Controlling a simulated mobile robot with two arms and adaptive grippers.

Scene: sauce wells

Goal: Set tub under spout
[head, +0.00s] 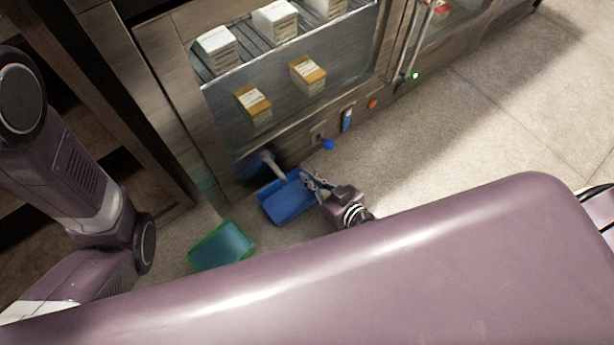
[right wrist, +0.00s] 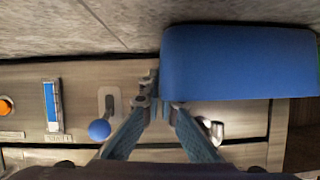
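The blue tub (head: 286,207) is beside the cabinet front, low near the floor. The pale spout (head: 275,167) sticks out from the cabinet, and its tip overlaps the tub's far edge in the head view. I cannot tell the height between them. My right gripper (head: 309,180) is at the tub's right wall. In the right wrist view its fingers (right wrist: 161,104) close together at the edge of the blue tub (right wrist: 240,65). A metal spout (right wrist: 215,130) shows beside the right finger. My left arm is at the left; its gripper is out of view.
A green tub (head: 222,247) is on the floor left of the blue one. A blue ball knob (head: 328,144), a blue-marked panel (head: 347,119) and an orange button (head: 372,103) are on the cabinet. Boxes (head: 253,104) sit behind its glass. The floor to the right is clear.

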